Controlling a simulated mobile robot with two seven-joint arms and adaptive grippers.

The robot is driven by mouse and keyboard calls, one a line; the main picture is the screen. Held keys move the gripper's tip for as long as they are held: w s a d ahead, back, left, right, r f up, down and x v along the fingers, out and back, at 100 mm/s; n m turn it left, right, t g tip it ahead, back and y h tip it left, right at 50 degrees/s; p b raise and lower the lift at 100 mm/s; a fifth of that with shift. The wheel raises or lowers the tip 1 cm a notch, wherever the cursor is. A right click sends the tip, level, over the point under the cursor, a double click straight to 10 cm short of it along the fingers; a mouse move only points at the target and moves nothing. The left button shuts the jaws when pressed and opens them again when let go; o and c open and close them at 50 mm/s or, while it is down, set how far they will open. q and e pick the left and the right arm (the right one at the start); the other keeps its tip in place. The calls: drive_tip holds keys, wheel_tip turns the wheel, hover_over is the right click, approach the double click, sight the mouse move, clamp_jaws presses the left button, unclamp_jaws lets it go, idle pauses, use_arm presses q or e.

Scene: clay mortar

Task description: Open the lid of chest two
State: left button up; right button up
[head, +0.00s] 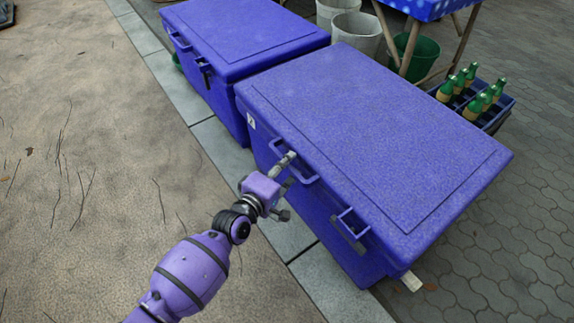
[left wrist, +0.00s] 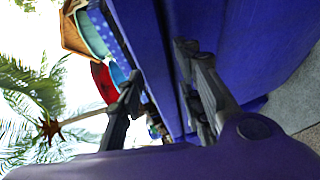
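Two blue-purple chests with shut lids stand side by side in the head view: a nearer chest (head: 375,130) and a farther chest (head: 245,35). I cannot read which is chest two. The nearer one has a small white label (head: 251,121) and two front handles, a left handle (head: 300,178) and a right handle (head: 350,225). My left gripper (head: 287,183) is at the left handle, one finger by the lid's front edge and the other lower. In the left wrist view its fingers (left wrist: 165,100) are spread, with blue chest surface between and beyond them. Contact is unclear. My right gripper is not in view.
A crate of green bottles (head: 475,100) stands behind the nearer chest. White buckets (head: 355,30), a green bucket (head: 415,55) and a blue-topped table (head: 425,8) are at the back.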

use_arm(q)
drive_tip(key=shift+w+d, duration=0.1)
drive_tip(key=shift+w, duration=0.1)
drive_tip(key=shift+c, duration=0.2)
clamp_jaws()
